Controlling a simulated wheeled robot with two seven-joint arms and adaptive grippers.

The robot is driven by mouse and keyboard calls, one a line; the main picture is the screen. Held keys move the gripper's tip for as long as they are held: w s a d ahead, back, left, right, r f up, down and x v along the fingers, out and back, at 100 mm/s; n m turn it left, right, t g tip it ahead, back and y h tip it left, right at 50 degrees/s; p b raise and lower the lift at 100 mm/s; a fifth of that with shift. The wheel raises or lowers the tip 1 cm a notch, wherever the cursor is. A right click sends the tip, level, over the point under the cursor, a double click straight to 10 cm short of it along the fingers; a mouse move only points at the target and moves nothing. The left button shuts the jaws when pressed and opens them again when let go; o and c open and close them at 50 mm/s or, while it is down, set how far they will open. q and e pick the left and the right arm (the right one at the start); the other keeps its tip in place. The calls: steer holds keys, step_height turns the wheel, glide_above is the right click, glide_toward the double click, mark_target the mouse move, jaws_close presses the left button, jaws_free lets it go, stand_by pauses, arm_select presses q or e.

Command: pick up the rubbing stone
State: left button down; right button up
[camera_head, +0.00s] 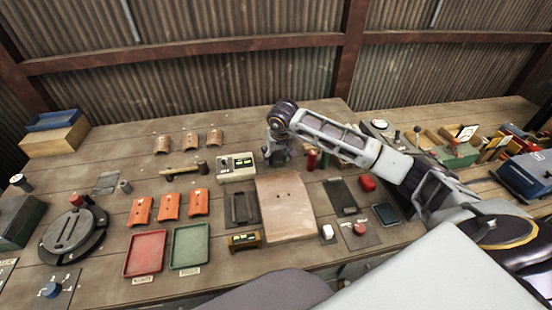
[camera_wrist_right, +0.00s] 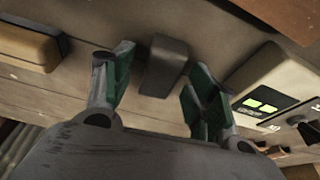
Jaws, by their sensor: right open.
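A small dark grey block (camera_wrist_right: 165,67), which looks like the rubbing stone, lies on the wooden bench. In the right wrist view it sits between the green-padded fingers of my right gripper (camera_wrist_right: 155,90), with a gap visible on both sides. My right gripper is open and empty, reaching down over the stone. In the head view my right gripper (camera_head: 277,153) is at the back of the bench, and it hides the stone there. My left gripper is not in view.
A cream box with green displays (camera_head: 237,167) stands close left of the right gripper. A tan board (camera_head: 286,208) lies in front. Red and green cylinders (camera_head: 312,160) stand just right. Red (camera_head: 146,253) and green (camera_head: 189,246) trays lie front left. A corrugated wall rises behind.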

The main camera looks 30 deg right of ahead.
mark_target(276, 156)
stand_by(0.4)
steer(key=c, duration=1.2)
steer(key=shift+r, duration=0.1)
step_height(276, 156, up, 10)
steer(key=b, duration=0.1)
stand_by(0.5)
steer(key=o, duration=0.4)
steer(key=shift+c, duration=0.9)
